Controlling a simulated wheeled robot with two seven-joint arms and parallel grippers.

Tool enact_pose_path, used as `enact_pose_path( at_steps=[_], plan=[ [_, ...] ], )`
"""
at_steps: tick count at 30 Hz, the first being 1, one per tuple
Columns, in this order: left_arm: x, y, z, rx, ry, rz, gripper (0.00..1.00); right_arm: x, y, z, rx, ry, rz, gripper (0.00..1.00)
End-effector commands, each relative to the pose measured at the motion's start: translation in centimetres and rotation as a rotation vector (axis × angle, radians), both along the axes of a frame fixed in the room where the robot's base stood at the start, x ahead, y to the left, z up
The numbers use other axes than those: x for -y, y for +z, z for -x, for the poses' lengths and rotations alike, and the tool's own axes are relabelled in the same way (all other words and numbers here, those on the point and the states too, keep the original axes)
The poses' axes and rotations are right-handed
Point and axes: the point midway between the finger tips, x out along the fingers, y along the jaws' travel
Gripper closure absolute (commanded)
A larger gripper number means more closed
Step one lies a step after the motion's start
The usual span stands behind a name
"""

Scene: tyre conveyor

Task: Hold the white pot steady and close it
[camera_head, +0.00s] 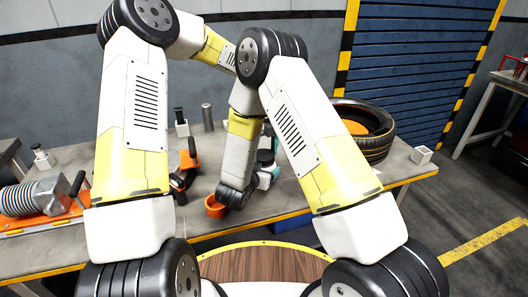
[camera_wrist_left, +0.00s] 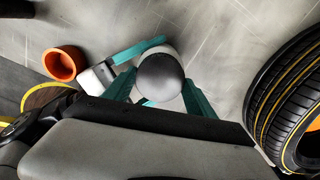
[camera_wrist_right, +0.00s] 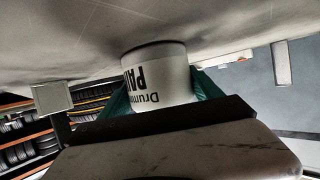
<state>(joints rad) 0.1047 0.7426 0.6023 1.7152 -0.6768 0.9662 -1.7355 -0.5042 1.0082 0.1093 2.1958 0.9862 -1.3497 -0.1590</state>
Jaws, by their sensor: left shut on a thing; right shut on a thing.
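The white pot (camera_wrist_right: 158,75), with dark lettering upside down in the right wrist view, stands between the teal fingers of my right gripper (camera_wrist_right: 162,92), which is shut on its side. In the left wrist view, a dark grey round lid (camera_wrist_left: 159,78) shows from above, with a little white pot side behind it. My left gripper (camera_wrist_left: 160,86) is shut with its teal fingers on either side of this round top. Whether the lid is fully seated cannot be told. In the head view my left gripper (camera_head: 268,172) is low over the table, and my arms hide most of the pot.
An orange cup (camera_wrist_left: 65,62) stands close by on the grey table (camera_head: 310,200). A tyre (camera_head: 372,150) lies at the table's right, near a small white block (camera_head: 421,155). An orange-handled tool (camera_head: 188,158) and a coil machine (camera_head: 35,197) are on the left.

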Motion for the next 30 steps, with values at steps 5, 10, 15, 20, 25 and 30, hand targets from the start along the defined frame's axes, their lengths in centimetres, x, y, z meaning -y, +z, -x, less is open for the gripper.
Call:
enact_pose_path(
  at_steps=[5,10,15,20,25,30],
  plan=[
    [-0.08,-0.06,-0.03,-0.001,-0.441,0.001,0.80,0.03,0.01,-0.01,0.001,-0.001,0.001,1.00],
    [-0.11,-0.09,-0.05,-0.001,-0.842,0.001,0.80,0.04,0.01,0.00,0.001,-0.001,0.001,1.00],
    [-0.04,-0.40,0.11,-0.007,-1.228,0.008,0.80,0.04,0.01,0.00,0.000,-0.001,0.000,1.00],
    [0.17,-0.65,0.40,-0.015,-1.454,0.015,0.80,0.01,0.02,-0.02,0.001,0.000,0.000,1.00],
    [-0.03,-0.28,0.12,-0.003,-1.534,0.007,0.80,-0.06,0.04,-0.05,0.001,0.002,0.000,1.00],
    [-0.03,-0.16,0.03,-0.001,-1.543,0.003,0.80,-0.06,0.04,-0.05,0.002,0.001,-0.001,1.00]
  ],
)
